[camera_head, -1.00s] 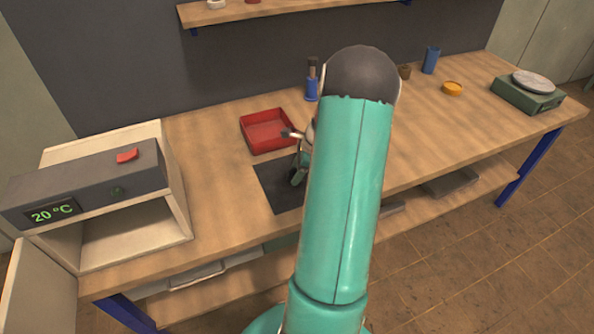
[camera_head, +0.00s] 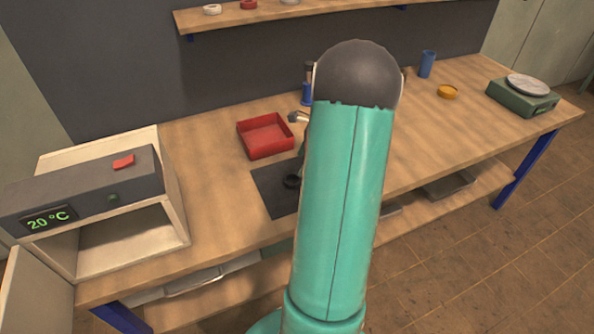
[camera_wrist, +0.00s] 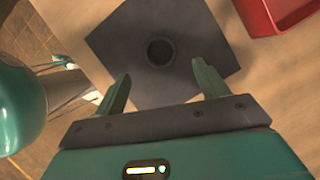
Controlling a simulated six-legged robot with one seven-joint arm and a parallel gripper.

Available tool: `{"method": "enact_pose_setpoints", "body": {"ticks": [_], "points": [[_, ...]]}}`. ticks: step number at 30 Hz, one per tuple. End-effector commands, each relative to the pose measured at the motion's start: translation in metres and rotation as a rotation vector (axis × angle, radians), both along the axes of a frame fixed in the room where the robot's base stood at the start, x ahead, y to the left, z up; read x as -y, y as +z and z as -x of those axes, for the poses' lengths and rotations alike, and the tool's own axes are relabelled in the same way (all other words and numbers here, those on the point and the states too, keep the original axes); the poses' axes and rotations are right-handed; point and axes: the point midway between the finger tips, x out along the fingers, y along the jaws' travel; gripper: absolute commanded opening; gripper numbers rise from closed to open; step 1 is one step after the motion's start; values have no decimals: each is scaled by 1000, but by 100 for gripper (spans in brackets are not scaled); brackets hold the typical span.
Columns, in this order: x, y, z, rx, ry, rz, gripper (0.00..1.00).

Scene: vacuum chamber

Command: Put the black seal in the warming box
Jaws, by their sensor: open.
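The black seal (camera_head: 291,182) is a small dark ring lying on a dark square mat (camera_head: 272,188) on the bench. In the wrist view the seal (camera_wrist: 160,51) lies on the mat (camera_wrist: 115,40), beyond and roughly between my fingertips. My gripper (camera_wrist: 160,86) is open and empty, above the mat and apart from the seal. In the head view my arm hides most of the gripper. The warming box (camera_head: 182,195) stands at the left end of the bench, with a grey top panel reading 20 °C. Its door (camera_head: 30,295) is swung open and the inside looks empty.
A red tray (camera_head: 265,153) sits behind the mat; it also shows in the wrist view (camera_wrist: 262,30). A blue cup (camera_head: 427,64), an orange dish (camera_head: 447,91) and a green scale (camera_head: 522,99) stand to the right. Bare bench lies between box and mat.

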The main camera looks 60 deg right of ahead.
Motion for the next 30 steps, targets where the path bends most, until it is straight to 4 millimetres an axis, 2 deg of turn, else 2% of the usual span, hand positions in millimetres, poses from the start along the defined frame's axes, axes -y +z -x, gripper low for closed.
{"method": "enact_pose_setpoints", "body": {"ticks": [3,6,15,19,23,27,30], "points": [[5,21,7,1,0,2,73],[8,33,10,0,1,2,73],[9,41,13,-1,3,-1,73],[-5,51,3,3,66,29,73],[-52,82,-23,19,278,127,73],[-129,123,-47,51,612,273,73],[-184,147,-53,79,857,379,73]]}}
